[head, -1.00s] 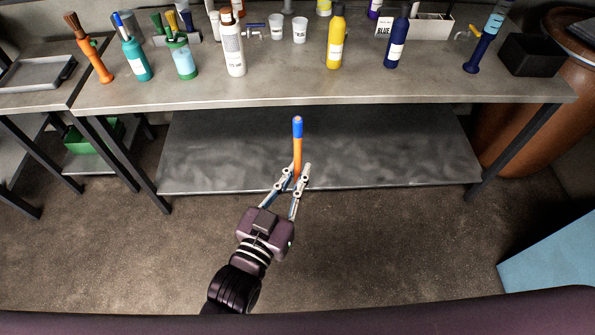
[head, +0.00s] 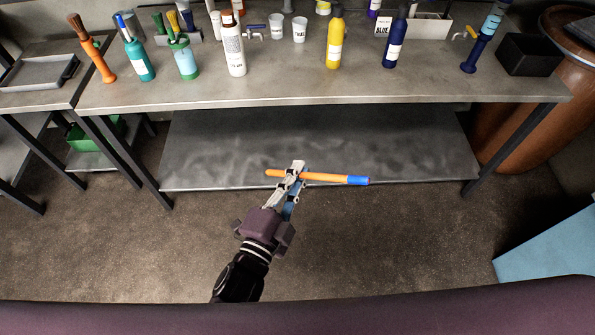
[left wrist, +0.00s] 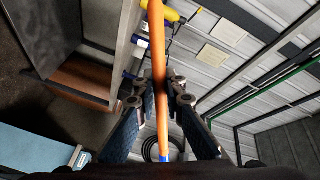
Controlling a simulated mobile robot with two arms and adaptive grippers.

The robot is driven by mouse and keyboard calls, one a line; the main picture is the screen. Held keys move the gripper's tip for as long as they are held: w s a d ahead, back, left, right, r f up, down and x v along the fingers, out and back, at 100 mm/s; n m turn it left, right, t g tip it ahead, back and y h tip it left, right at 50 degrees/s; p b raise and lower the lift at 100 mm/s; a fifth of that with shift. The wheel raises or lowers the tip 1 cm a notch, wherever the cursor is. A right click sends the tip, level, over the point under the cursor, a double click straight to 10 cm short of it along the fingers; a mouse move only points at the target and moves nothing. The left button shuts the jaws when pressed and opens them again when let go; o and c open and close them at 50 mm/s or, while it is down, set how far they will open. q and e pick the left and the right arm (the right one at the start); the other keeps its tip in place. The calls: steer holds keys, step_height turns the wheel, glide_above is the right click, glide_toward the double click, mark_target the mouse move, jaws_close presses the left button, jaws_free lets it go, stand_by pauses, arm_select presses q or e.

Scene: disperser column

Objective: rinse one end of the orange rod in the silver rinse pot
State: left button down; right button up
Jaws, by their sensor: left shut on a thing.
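The orange rod (head: 318,177) is held lying nearly level across my left gripper (head: 293,179), in front of the table and below its top. Its blue end (head: 358,181) points right, and its plain orange end points left. In the left wrist view the rod (left wrist: 158,62) runs up between the two fingers of the gripper (left wrist: 160,97), which are shut on it. The blue end (left wrist: 165,156) is at the bottom there. I cannot clearly make out a silver rinse pot; a small grey vessel partly shows behind the teal bottle. My right gripper is not in view.
The grey table (head: 290,91) has a clear front strip. A black bin (head: 528,55) stands right.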

arm_select(q)
steer(key=m, duration=0.6)
steer(key=shift+b, duration=0.3)
steer(key=m, duration=0.5)
steer(key=shift+m+b, duration=0.35)
steer(key=shift+m, duration=0.45)
steer(key=m, duration=0.2)
steer(key=shift+m, duration=0.3)
steer(key=m, duration=0.2)
steer(key=shift+m, duration=0.3)
steer(key=m, duration=0.5)
steer(key=shift+r+p, duration=0.1)
steer(key=shift+p, duration=0.2)
